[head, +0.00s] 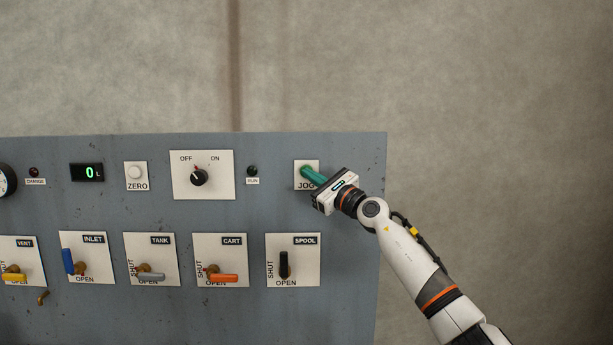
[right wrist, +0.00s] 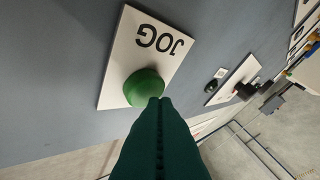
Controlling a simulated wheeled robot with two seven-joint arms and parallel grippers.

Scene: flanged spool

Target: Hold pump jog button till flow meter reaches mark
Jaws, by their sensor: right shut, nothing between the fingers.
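The JOG button (right wrist: 145,88) is a round green cap on a white plate (right wrist: 122,52) in the right wrist view. In the head view its plate (head: 300,165) is at the panel's upper right, and the fingers hide the button. My right gripper (head: 305,171) is shut and empty, with its green fingers pointing at the button. In the right wrist view the fingertips (right wrist: 160,101) overlap the button's edge; I cannot tell whether they touch it. The flow meter display (head: 87,172) reads 0 L in green. My left gripper is not in view.
The grey panel (head: 340,220) also carries a ZERO button (head: 135,173), an OFF/ON knob (head: 199,177) turned toward OFF, and a dark RUN lamp (head: 252,170). Below is a row of valve levers, including the black SPOOL lever (head: 284,264), upright. The space right of the panel is clear.

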